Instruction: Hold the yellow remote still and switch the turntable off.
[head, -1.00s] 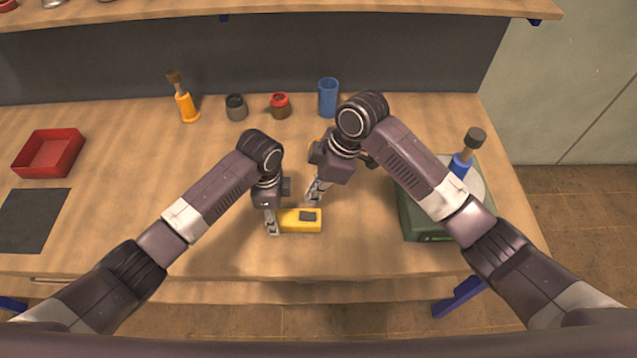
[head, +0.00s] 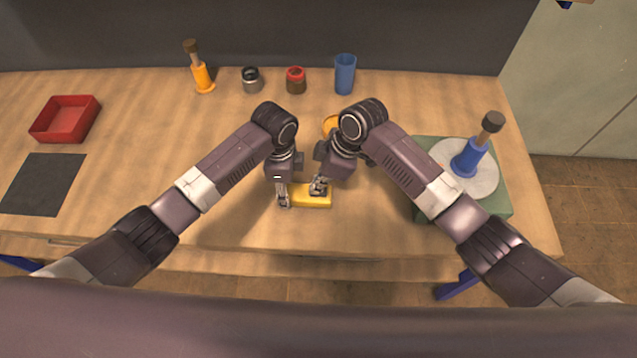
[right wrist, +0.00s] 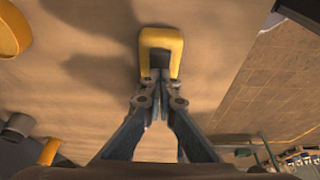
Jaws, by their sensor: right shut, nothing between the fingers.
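The yellow remote (head: 314,198) lies on the wooden workbench. In the right wrist view, the yellow remote (right wrist: 161,38) shows a dark button (right wrist: 159,58). My left gripper (head: 283,202) is at the remote's left end; its grip is too small to make out. My right gripper (head: 318,188) is shut and empty, with its tips at the button; they also show in the right wrist view (right wrist: 160,75). I cannot tell whether the button is pressed. The turntable is a green box (head: 427,205) with a pale round platter (head: 488,184), partly behind my right arm.
A blue-handled tool (head: 467,160) stands on the platter. An orange object (head: 331,124) is partly hidden behind my right arm. A blue cup (head: 345,75), two small jars and an orange-handled tool (head: 202,76) stand at the back. A red tray (head: 65,118) and dark mat (head: 42,184) lie left.

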